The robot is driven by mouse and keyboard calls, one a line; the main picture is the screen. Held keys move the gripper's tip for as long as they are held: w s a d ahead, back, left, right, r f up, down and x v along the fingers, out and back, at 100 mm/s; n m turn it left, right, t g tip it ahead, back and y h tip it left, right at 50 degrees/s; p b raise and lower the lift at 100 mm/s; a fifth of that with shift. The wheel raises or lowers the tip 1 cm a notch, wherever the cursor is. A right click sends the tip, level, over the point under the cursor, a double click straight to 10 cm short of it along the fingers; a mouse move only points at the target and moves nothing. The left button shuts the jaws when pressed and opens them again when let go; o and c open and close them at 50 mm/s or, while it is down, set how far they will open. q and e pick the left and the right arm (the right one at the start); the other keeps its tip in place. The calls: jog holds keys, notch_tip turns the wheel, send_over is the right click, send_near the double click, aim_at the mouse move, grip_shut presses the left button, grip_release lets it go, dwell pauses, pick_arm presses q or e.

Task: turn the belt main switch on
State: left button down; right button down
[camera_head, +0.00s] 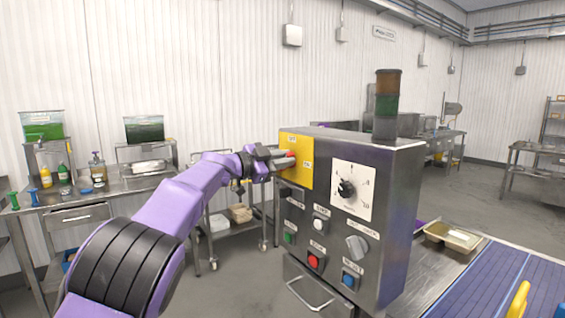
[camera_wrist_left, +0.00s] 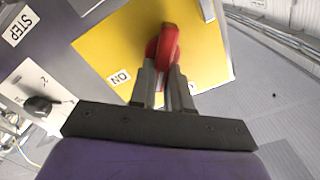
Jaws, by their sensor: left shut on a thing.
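The belt main switch is a red handle (camera_wrist_left: 167,45) on a yellow plate (camera_head: 298,146) at the upper left of the grey control box (camera_head: 400,190). In the left wrist view the yellow plate (camera_wrist_left: 110,38) carries an "ON" label (camera_wrist_left: 120,77) beside the handle. My left gripper (camera_head: 284,158) is at the plate, its fingers shut on the red handle. The left wrist view shows both fingers (camera_wrist_left: 165,82) on either side of the handle's lower end. In the head view only a bit of red shows between the fingers. My right gripper is not in view.
The box also bears a black dial (camera_head: 346,188), a grey selector knob (camera_head: 357,246), red (camera_head: 314,262) and blue (camera_head: 349,280) buttons, and a stack light (camera_head: 387,104) on top. A blue belt (camera_head: 490,285) and a tray (camera_head: 452,238) lie to the right.

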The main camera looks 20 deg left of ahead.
pick_arm(q)
jog(key=shift+s+d+f+m+b, duration=0.1)
jog(key=shift+f+m+b, duration=0.15)
jog(key=shift+m+b, duration=1.05)
jog(key=shift+s+d+f+m+b, duration=0.1)
jog(key=shift+f+m+b, duration=0.3)
jog(key=shift+m, duration=1.7)
jog(key=shift+d+f+m+b, duration=0.1)
jog(key=shift+m+b, duration=0.9)
jog(key=shift+m, duration=0.7)
jog(key=shift+f, duration=0.1)
jog(key=c, duration=1.1)
grip_release()
jog(key=shift+s, duration=0.1)
